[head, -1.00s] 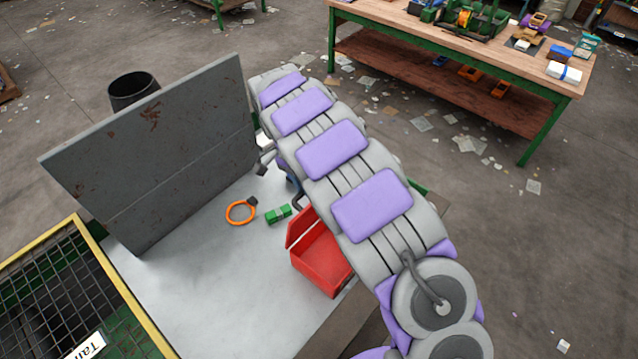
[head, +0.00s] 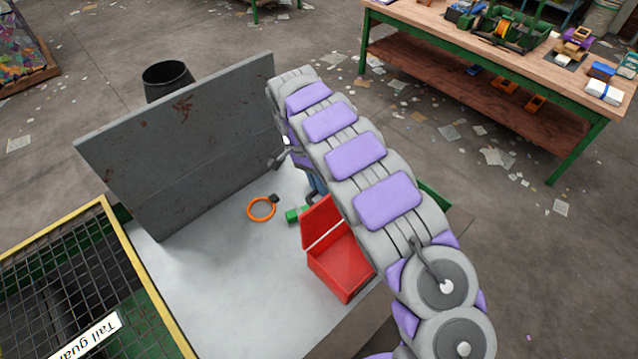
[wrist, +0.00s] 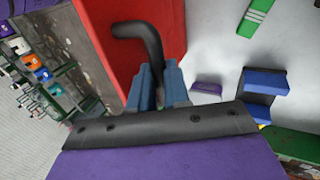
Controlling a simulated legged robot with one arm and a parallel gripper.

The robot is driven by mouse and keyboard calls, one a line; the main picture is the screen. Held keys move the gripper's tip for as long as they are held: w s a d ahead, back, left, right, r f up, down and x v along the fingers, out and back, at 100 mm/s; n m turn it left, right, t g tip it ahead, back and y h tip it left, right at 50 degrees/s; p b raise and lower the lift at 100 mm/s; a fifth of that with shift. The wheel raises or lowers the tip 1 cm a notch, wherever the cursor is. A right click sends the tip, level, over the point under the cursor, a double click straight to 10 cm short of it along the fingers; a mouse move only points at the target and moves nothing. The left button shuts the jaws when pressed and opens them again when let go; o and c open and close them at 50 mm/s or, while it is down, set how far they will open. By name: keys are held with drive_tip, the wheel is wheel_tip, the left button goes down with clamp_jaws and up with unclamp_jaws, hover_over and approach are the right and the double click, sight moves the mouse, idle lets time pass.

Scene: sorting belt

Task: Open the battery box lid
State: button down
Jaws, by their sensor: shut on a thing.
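The red battery box (head: 342,272) stands on the grey tabletop in the head view, partly behind my arm. Its lid (head: 322,220) stands raised along the box's far edge, and the visible part of the inside looks empty. In the wrist view the red lid (wrist: 100,30) fills the upper left, with a black bent handle (wrist: 150,42) on it. My gripper (wrist: 158,75) has blue-grey fingers shut on this handle. In the head view only a bit of blue by the lid shows of the gripper; my arm hides the rest.
An orange ring (head: 262,209) and a green block (head: 296,215) lie beyond the box. A tall rusty grey panel (head: 180,140) stands at the left, near a yellow-edged mesh guard (head: 75,270). In the wrist view, purple (wrist: 207,88) and blue blocks (wrist: 265,83) lie to the right.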

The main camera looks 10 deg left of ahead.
drive_tip(key=shift+d+f, duration=0.1)
drive_tip(key=c, duration=1.1)
unclamp_jaws()
drive_tip(key=p+v, duration=1.2)
drive_tip(key=shift+w+p, duration=0.15)
drive_tip(key=shift+p, duration=0.2)
drive_tip(key=shift+f, duration=0.1)
